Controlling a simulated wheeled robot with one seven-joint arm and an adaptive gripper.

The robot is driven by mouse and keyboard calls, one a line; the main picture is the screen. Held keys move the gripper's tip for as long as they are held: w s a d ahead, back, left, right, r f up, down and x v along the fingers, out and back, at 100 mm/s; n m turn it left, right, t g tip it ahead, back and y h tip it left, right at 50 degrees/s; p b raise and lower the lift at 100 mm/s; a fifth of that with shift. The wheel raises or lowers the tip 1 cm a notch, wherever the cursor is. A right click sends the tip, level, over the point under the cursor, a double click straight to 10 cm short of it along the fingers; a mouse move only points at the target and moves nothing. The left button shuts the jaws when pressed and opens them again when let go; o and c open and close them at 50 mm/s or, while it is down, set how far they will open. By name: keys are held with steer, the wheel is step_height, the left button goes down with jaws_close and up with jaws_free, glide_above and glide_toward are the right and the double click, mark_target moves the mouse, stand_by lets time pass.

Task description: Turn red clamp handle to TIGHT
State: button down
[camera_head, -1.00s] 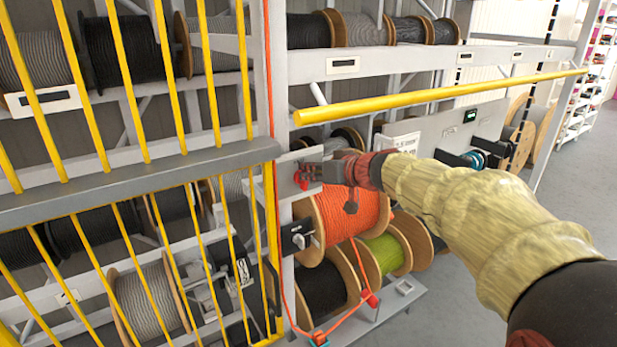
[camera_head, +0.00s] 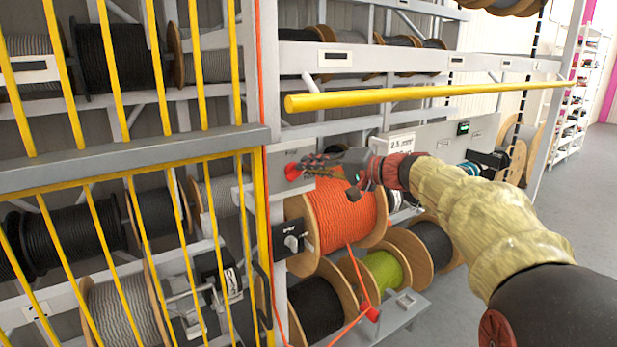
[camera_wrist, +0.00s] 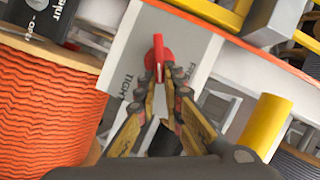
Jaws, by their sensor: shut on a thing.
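The red clamp handle (camera_head: 293,171) sits on a grey plate on the rack post, just left of the orange reel. In the wrist view the red handle (camera_wrist: 159,55) stands out from the plate (camera_wrist: 130,50), which bears the printed word "TIGHT" to the lower left of the handle. My gripper (camera_wrist: 160,80) has its two fingertips closed on the handle's lower end. In the head view my gripper (camera_head: 308,166) reaches the handle from the right.
The orange cable reel (camera_head: 345,218) is just below my gripper. A yellow bar (camera_head: 420,95) runs above my arm. A yellow barred gate (camera_head: 140,240) stands at left. A black switch (camera_head: 293,242) is below the handle. Free floor (camera_head: 590,200) lies at right.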

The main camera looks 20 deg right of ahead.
step_height(320, 180, down, 3)
steer(key=m+t+y+b, duration=0.1)
steer(key=m+b, duration=0.1)
steer(key=m, duration=0.1)
steer(key=m+t+b, duration=0.1)
steer(key=m+b, duration=0.1)
steer(key=m, duration=0.2)
steer(key=m+t+y+b, duration=0.1)
steer(key=m+b, duration=0.2)
steer(key=shift+f+m+y, duration=0.15)
steer(key=shift+m+y, duration=0.15)
steer(key=c, duration=1.9)
jaws_free()
steer(key=v, duration=1.2)
steer(key=shift+a+f, duration=0.15)
steer(key=shift+t, duration=0.3)
